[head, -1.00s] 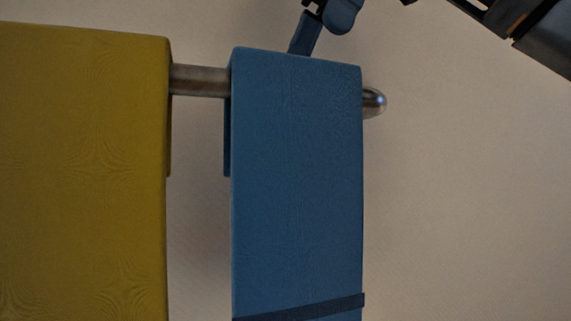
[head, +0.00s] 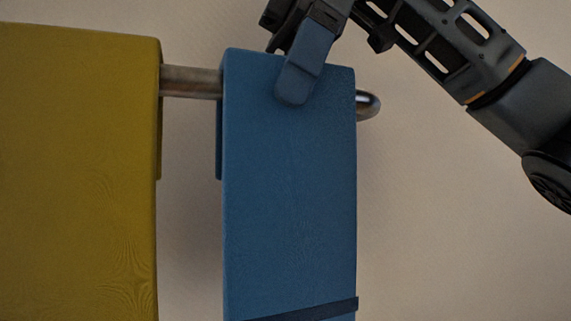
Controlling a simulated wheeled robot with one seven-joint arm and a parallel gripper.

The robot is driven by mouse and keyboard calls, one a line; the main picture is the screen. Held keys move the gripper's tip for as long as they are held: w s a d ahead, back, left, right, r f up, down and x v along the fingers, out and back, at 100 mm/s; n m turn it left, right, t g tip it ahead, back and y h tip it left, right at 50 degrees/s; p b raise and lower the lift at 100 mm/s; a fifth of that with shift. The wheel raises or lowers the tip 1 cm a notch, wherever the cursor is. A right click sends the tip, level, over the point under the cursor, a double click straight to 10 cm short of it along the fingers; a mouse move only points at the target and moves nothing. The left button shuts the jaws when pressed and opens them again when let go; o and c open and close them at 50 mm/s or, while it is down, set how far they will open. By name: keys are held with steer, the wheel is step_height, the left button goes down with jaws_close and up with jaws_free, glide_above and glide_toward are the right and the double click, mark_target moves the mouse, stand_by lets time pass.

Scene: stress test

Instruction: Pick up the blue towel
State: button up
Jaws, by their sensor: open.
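The blue towel (head: 288,190) hangs folded over a metal rail, with a dark band across its lower front. A short part of its rear fold shows at its left edge. My gripper (head: 299,72) comes down from above at the towel's top edge and is open. One blue-grey finger is in front of the towel's upper face. The other finger is mostly hidden, apparently behind the top edge. I cannot tell whether the front finger touches the cloth. The towel's lower end is out of view.
The metal rail (head: 190,82) runs sideways and ends in a rounded tip (head: 368,104) right of the blue towel. A yellow towel (head: 75,170) hangs at the left, with a gap between the two. A plain beige wall is behind. The space right of the towel below my arm is clear.

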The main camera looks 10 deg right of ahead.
steer(key=shift+f, duration=0.25)
stand_by(0.4)
steer(key=c, duration=1.5)
